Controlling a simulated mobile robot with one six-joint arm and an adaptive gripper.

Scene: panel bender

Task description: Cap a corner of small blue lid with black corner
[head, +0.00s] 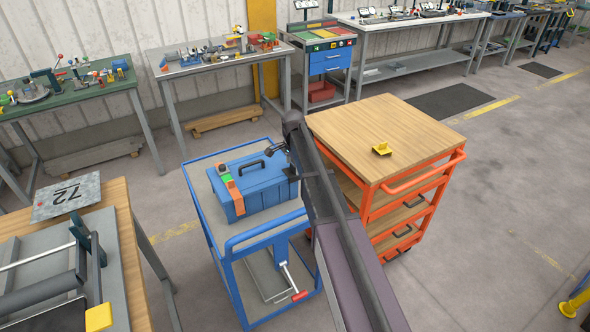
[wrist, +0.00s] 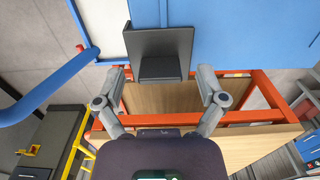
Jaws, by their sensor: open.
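A blue box with a blue lid (head: 262,178) and a black handle sits on the blue cart. The black corner (head: 292,174) shows as a small dark plate at the right end of the box. In the wrist view the black corner (wrist: 158,45) is a square plate with a block facing me, against a blue surface (wrist: 230,38). I cannot tell how fully it sits on the lid's corner. My gripper (wrist: 161,80) is open, its fingers on either side of and short of the block, apart from it. In the head view my arm hides part of this area.
The blue cart (head: 232,243) has a rail, also in the wrist view (wrist: 50,88). The orange cart (head: 385,120) stands close on the right with a yellow knobbed piece (head: 382,149) on top. A wooden bench (head: 140,270) is at left. Open floor lies at right.

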